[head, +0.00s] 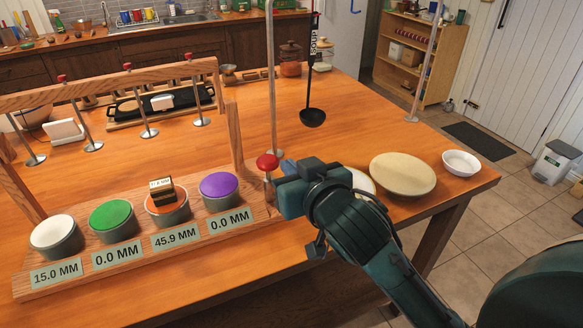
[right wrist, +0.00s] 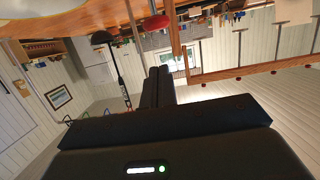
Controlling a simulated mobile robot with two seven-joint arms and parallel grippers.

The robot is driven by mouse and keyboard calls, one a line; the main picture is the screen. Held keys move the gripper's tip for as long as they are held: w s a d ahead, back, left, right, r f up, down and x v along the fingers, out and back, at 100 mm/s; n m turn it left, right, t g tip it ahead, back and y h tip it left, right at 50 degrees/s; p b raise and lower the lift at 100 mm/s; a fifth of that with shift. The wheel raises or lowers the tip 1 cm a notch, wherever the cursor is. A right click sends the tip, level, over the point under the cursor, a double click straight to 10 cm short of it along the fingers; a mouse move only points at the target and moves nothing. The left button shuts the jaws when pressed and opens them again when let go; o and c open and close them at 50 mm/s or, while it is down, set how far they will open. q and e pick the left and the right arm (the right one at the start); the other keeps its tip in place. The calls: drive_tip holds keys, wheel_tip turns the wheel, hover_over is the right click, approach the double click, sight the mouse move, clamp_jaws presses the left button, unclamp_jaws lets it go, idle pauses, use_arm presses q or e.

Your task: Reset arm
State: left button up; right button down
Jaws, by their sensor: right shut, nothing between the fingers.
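My right gripper (head: 289,167) is over the table's front edge, near the right end of the wooden stand. In the right wrist view its two dark fingers (right wrist: 158,86) lie together with nothing between them. It stands apart from the red-topped knob (head: 267,162), just left of it in the head view. My left gripper is in neither view.
The wooden stand (head: 75,270) carries white, green, orange and purple round pads, with a small block (head: 161,190) on the orange one. A beige round board (head: 402,174), partly hidden white plate (head: 361,181) and white bowl (head: 461,163) lie right. A black ladle (head: 312,117) hangs behind.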

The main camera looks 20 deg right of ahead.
idle(0.3)
drive_tip(key=s+d+f+n+g, duration=0.25)
drive_tip(key=s+f+g, duration=0.95)
drive_tip(key=s+f, duration=1.05)
drive_tip(key=w+a+f+t+y, duration=0.2)
drive_tip(key=w+a+f+t, duration=0.3)
drive_tip(key=f, duration=0.4)
drive_tip(key=shift+w+t, duration=0.65)
drive_tip(key=shift+t, duration=0.35)
